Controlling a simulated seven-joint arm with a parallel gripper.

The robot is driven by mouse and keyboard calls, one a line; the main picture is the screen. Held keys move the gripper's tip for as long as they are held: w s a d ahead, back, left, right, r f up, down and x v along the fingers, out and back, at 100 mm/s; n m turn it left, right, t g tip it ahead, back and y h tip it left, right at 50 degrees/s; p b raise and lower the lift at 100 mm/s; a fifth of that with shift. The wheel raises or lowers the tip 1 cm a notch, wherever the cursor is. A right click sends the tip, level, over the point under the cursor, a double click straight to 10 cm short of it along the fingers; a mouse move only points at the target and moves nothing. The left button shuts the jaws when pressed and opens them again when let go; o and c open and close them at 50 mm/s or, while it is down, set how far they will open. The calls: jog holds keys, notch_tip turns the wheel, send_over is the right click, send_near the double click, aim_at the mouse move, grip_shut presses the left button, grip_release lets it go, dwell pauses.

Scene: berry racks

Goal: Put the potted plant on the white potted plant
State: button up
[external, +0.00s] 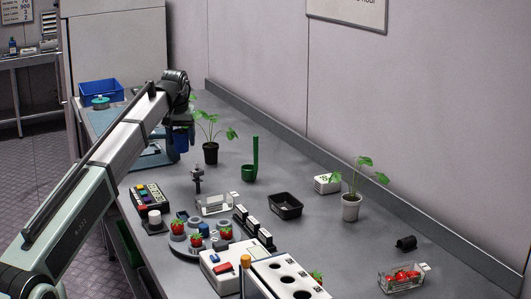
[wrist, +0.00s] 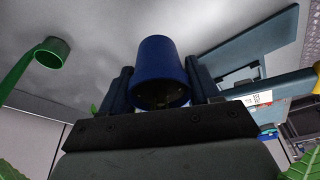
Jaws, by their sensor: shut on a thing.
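My gripper (external: 180,128) is shut on a blue cup-shaped pot (wrist: 160,62), held between its two fingers in the wrist view. The blue pot (external: 181,142) also shows under my gripper in the external view, above the table's far left part. I cannot tell whether a plant is in it. A leafy plant in a black pot (external: 211,155) stands upright on the table just right of my gripper. The white potted plant (external: 351,208) stands upright farther right, near the wall, apart from my gripper. Leaves show in the lower corners of the wrist view.
A green ladle-like holder (external: 249,174) and a black tray (external: 286,206) stand between the black pot and the white pot. A white box (external: 327,184) sits beside the white pot. A berry rack (external: 200,238) and devices crowd the front. A blue bin (external: 101,91) is behind.

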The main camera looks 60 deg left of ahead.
jog(key=w+d+r+m+t, duration=0.15)
jog(key=w+d+m, duration=0.25)
jog(key=w+d, duration=1.55)
notch_tip(320, 180, up, 4)
jog(key=m+h, duration=0.2)
jog(key=m, duration=0.2)
send_over(355, 195)
jog(key=s, duration=0.1)
jog(key=shift+d+f, duration=0.2)
jog(key=shift+f, duration=4.2)
jog(key=shift+f, duration=0.15)
jog(key=o, duration=1.1)
jog(key=v, duration=1.2)
jog(key=shift+d, duration=0.15)
